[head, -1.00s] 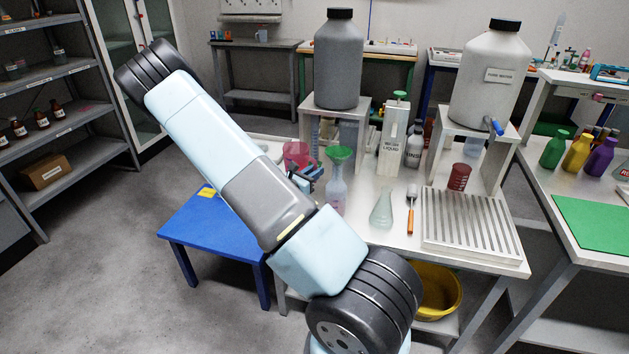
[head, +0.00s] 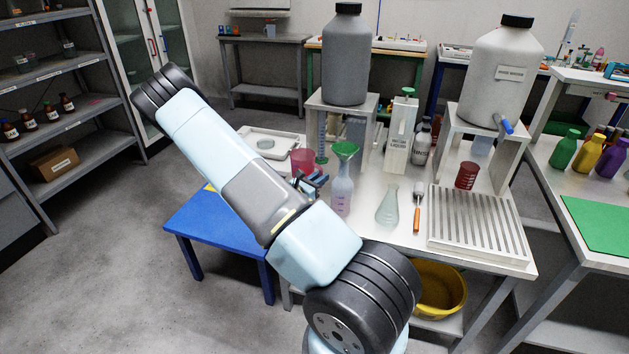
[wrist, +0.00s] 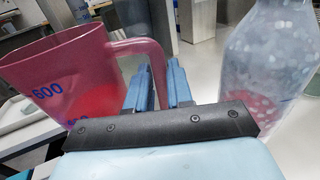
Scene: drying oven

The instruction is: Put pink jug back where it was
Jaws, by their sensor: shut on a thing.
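The pink jug (head: 302,161) is a translucent beaker with blue volume marks, near the left end of the white bench. In the wrist view the jug (wrist: 62,75) stands to the left of my gripper (wrist: 158,84), with its handle (wrist: 140,48) reaching between the two blue fingers. My gripper (head: 312,184) is shut on that handle. The jug looks slightly tilted in the wrist view and holds some red-pink content low down. I cannot tell whether its base touches the bench. My arm hides part of it in the head view.
A clear bottle with a green funnel (head: 343,167) stands close to the right of my gripper; the bottle (wrist: 268,65) also fills the wrist view's right side. A white tray (head: 256,141) lies left of the jug. A flask (head: 388,207) and a blue table (head: 215,225) are nearby.

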